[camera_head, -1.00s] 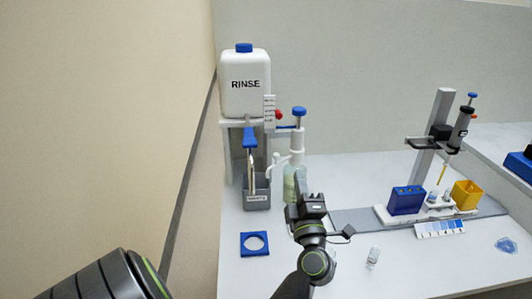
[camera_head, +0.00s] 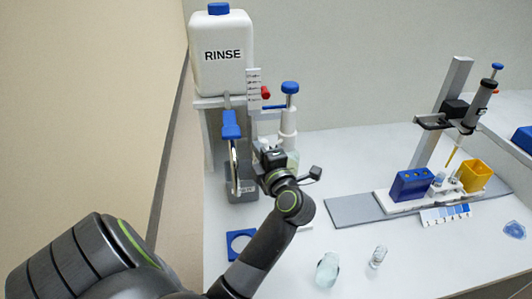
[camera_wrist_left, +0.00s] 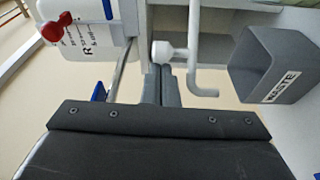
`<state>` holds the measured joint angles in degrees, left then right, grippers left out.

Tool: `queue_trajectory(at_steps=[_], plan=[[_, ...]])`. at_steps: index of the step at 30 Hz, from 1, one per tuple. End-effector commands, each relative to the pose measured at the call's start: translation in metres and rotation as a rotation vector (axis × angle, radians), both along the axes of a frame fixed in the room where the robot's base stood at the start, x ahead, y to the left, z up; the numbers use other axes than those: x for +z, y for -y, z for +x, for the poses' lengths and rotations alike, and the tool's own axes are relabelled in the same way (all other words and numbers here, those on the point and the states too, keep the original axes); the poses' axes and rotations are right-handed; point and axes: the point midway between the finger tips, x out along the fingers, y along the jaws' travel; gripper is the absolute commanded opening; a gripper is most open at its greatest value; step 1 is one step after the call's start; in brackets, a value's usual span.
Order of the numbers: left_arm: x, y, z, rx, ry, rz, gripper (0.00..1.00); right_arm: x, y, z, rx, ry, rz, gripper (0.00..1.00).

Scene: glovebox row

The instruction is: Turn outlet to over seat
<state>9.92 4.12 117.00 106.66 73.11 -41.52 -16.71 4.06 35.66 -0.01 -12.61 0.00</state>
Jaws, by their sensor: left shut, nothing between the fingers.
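The bottle-top dispenser (camera_head: 289,120) has a white column and a blue knob on top. Its outlet is hidden behind my left gripper in the head view. In the left wrist view a white bent tube (camera_wrist_left: 194,60), which looks like the outlet, stands beside a white round knob (camera_wrist_left: 163,50). My left gripper (camera_head: 270,158) is shut and empty. Its fingertips (camera_wrist_left: 160,72) are close by the knob and tube; I cannot tell whether they touch. A blue square plate with a round hole (camera_head: 240,240), perhaps the seat, lies on the bench, partly covered by my arm.
The white RINSE tank (camera_head: 222,55) stands behind, with a blue lever (camera_head: 231,125) and red knob (camera_head: 265,92). A grey WASTE cup (camera_wrist_left: 272,68) is close on the right. A clear bottle (camera_head: 327,270) and small vial (camera_head: 378,257) stand in front. A pipette stand (camera_head: 452,100) is right.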

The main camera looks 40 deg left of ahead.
Motion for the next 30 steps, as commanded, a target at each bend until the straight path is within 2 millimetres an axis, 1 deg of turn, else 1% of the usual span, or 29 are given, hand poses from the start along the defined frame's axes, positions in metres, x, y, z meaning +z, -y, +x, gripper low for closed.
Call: queue_trajectory(at_steps=[1,4,8,12,16,30], plan=[[-0.001,-0.001,-0.001,-0.001,0.0,0.0,0.0,-0.002,-0.004,0.002,-0.001,0.002,0.005,0.0],[0.0,-0.003,-0.002,-0.002,-0.001,-0.001,0.0,-0.003,-0.005,0.002,-0.001,0.003,0.006,0.0],[0.0,-0.003,-0.003,-0.003,-0.001,-0.001,0.0,-0.002,0.001,-0.001,0.0,-0.001,-0.001,0.0],[0.0,-0.003,-0.003,-0.003,0.0,0.0,0.0,-0.001,0.009,-0.011,0.001,-0.014,-0.012,0.0],[0.0,-0.003,-0.003,0.0,0.0,-0.001,0.0,-0.001,0.012,-0.016,0.0,-0.022,-0.015,0.0],[0.001,0.001,-0.002,0.073,0.0,0.0,0.0,0.003,0.009,-0.008,0.001,-0.012,-0.012,0.0]])
